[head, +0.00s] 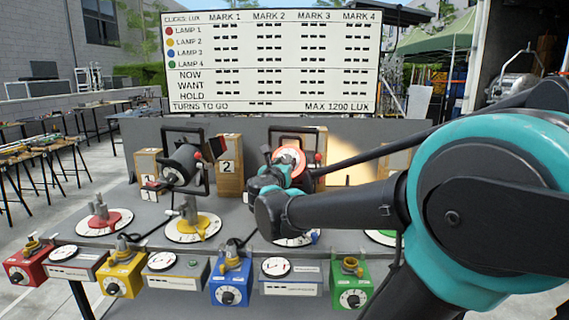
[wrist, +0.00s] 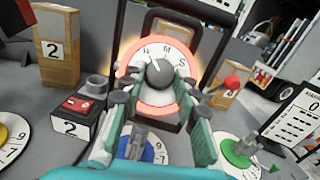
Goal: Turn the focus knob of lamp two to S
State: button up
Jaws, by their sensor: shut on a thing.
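The focus knob (wrist: 158,73) is dark grey and sits in the middle of a white dial (wrist: 178,53) marked W, M and S. S is on the right, M near the top, W to its left; the knob's exact setting is too small to read. A glowing red-orange ring (wrist: 129,59) surrounds the dial. My gripper (wrist: 160,84) has its green-padded fingers shut on the knob from both sides. The dial is on the right-hand lamp, whose red-orange face shows in the head view (head: 289,158). There my gripper (head: 268,180) reaches its front, partly hiding it.
A box labelled 2 (wrist: 75,118) with a red switch stands left of the lamp. Another lamp (head: 182,165) stands farther left. Wooden blocks (head: 229,165) stand behind. Coloured control boxes (head: 120,276) line the front edge. A scoreboard (head: 270,60) rises at the back.

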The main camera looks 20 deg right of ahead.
jog(key=shift+c, duration=0.6)
